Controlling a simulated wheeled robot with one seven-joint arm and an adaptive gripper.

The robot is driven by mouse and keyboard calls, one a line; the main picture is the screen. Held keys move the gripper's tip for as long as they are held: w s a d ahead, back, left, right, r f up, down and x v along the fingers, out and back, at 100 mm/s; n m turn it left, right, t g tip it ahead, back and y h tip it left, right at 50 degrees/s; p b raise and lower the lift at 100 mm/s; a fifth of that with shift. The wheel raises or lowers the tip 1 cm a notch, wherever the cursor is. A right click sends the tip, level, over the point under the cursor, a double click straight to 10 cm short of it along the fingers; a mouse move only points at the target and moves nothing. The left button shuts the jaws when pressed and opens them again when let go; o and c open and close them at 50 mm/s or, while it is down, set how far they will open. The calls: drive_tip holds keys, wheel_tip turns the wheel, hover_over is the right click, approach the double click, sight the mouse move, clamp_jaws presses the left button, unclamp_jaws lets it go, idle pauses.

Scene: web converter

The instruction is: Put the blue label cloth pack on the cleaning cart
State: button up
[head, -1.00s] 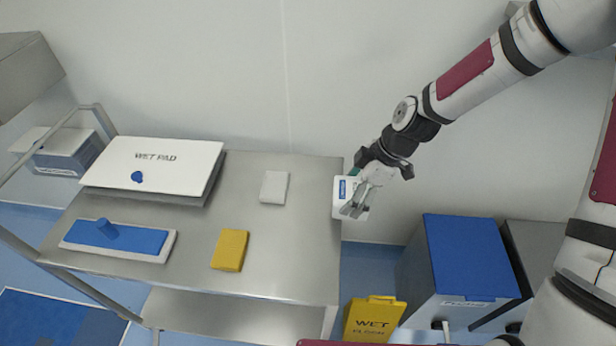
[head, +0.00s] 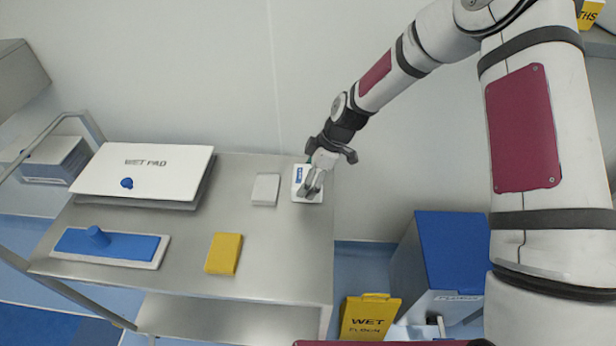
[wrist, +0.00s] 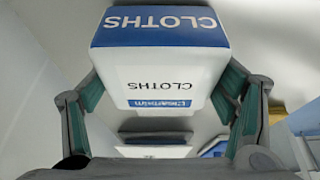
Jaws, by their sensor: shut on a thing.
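The cloth pack (head: 299,189) is white with a blue label; in the wrist view the cloth pack (wrist: 160,75) reads "CLOTHS". My gripper (head: 312,186) is shut on it, one finger on each side in the wrist view. The pack is over the right back part of the steel cart top (head: 285,245). I cannot tell whether its underside touches the surface. The gripper hides part of the pack in the head view.
A small white block (head: 265,189) lies just left of the pack. A yellow pad (head: 224,253), a blue flat mop pad (head: 130,246) and a "WET PAD" box (head: 150,170) are also on the cart. A blue-lidded bin (head: 455,250) and yellow wet-floor sign (head: 368,318) stand right of it.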

drive_tip(key=shift+f, duration=0.15)
drive_tip(key=o, duration=1.4)
drive_tip(key=s+d+r+m+h, duration=0.1)
drive_tip(key=s+d+r, duration=0.15)
drive_tip(key=r, duration=0.45)
drive_tip(key=s+d+r+m+t+h, duration=0.1)
drive_tip(key=d+r, duration=0.3)
drive_tip(key=r, duration=0.3)
drive_tip(key=s+d+r+m+h, duration=0.1)
drive_tip(key=s+d+r+m, duration=0.1)
drive_tip(key=d+r, duration=0.35)
drive_tip(key=s+d+r+m+t, duration=0.1)
drive_tip(key=s+d+r+m, duration=0.2)
drive_tip(key=s, duration=0.5)
drive_tip(key=s+d+r+m+t+h, duration=0.1)
drive_tip(key=s+d+r+m, duration=0.2)
drive_tip(key=s+r+m, duration=0.3)
drive_tip(key=s+d+r+m+t, duration=0.1)
drive_tip(key=s+d+r+m, duration=0.2)
drive_tip(key=s, duration=0.7)
wheel_tip(320, 180, up, 3)
drive_tip(key=shift+f+m+t+h, duration=0.2)
drive_tip(key=shift+m+t+h, duration=0.15)
drive_tip(key=shift+m, duration=0.45)
drive_tip(key=shift+s, duration=0.1)
